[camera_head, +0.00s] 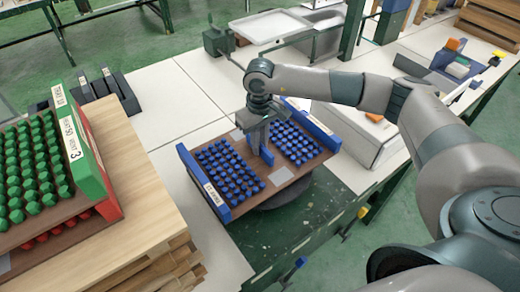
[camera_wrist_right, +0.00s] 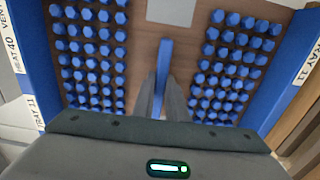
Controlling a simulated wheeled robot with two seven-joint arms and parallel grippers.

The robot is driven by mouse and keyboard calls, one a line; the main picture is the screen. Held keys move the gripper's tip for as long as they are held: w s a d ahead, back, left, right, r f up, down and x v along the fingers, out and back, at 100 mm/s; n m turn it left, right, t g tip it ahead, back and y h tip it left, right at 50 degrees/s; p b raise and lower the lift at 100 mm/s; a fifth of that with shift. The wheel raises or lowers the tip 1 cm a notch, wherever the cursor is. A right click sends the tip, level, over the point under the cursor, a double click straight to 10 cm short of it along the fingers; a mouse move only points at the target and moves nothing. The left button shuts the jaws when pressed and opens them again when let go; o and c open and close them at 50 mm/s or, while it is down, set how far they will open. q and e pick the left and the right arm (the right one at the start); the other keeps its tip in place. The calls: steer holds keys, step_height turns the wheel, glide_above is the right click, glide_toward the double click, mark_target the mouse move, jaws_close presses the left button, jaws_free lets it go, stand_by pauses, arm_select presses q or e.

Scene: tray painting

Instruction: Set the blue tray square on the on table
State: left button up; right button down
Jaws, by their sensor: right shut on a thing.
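The blue tray (camera_head: 232,158) has a brown board, two blue end walls and several rows of blue knobs on either side of a bare middle strip. My right gripper (camera_head: 267,158) points down at its middle and is shut on the tray's upright blue central handle, which shows between the fingers in the wrist view (camera_wrist_right: 162,70). The tray is at the front edge of the white table (camera_head: 180,110), its near part reaching past that edge. I cannot tell whether its underside touches the table. My left gripper is out of view.
A wooden stack (camera_head: 135,180) with green and red trays (camera_head: 92,165) stands at the left. Dark blocks (camera_head: 105,92) lie behind it. A white box (camera_head: 370,135) stands right of the tray. White tabletop behind the tray is clear.

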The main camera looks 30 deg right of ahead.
steer(key=shift+f, duration=1.1)
steer(key=shift+f+b, duration=0.1)
steer(key=shift+b, duration=0.2)
steer(key=c, duration=1.8)
jaws_free()
steer(key=shift+o, duration=0.2)
